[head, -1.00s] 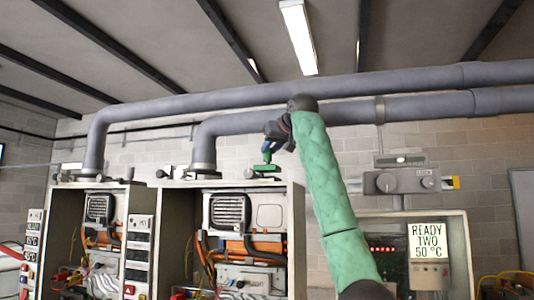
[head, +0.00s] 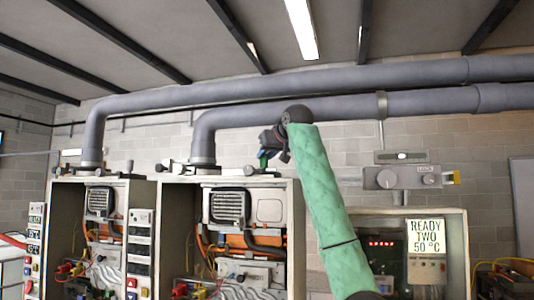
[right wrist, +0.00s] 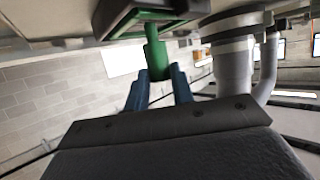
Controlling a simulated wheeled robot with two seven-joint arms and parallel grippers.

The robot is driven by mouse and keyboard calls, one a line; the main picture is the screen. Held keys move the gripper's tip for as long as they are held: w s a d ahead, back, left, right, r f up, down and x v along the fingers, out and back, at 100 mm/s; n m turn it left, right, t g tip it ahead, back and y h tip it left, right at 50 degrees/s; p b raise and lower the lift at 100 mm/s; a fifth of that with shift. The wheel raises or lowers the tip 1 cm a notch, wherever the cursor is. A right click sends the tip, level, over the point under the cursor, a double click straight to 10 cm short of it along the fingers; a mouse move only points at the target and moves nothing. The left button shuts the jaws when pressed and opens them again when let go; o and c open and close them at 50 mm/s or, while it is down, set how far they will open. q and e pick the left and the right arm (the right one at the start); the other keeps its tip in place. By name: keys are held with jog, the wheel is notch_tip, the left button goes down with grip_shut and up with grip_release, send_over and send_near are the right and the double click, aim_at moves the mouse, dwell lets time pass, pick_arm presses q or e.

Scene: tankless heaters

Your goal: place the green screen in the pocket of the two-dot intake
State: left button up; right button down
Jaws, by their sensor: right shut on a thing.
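My right gripper (head: 264,156) is at the top of the middle heater cabinet and is shut on the green screen. In the right wrist view, the blue fingers (right wrist: 160,90) hold the green stem of the screen (right wrist: 156,55). The stem reaches up to a dark, boxy intake (right wrist: 152,14), and a green plate edge shows within its frame. I cannot tell how deep the plate sits. In the head view the intake (head: 262,174) is a small dark part on the cabinet top, just below the gripper. Its dots cannot be made out. My left gripper is not in view.
A thick grey pipe (head: 206,138) comes down beside the intake, and shows close by in the right wrist view (right wrist: 235,65). Other cabinets stand left (head: 100,200) and right, the right one with a "READY TWO 50 °C" sign (head: 426,238). A grey control box (head: 402,178) hangs on the wall.

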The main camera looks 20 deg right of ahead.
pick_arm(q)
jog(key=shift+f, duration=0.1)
pick_arm(e)
jog(key=shift+f, duration=0.1)
jog(key=c, duration=1.2)
grip_release()
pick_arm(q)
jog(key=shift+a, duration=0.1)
pick_arm(e)
jog(key=shift+s, duration=0.15)
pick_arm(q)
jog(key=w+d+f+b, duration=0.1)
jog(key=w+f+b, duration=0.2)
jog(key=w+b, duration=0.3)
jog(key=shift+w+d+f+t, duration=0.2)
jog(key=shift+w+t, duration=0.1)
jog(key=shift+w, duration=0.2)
pick_arm(e)
jog(key=v, duration=1.1)
jog(key=shift+s+d+r, duration=0.1)
jog(key=shift+s+r, duration=0.2)
jog(key=shift+r, duration=0.05)
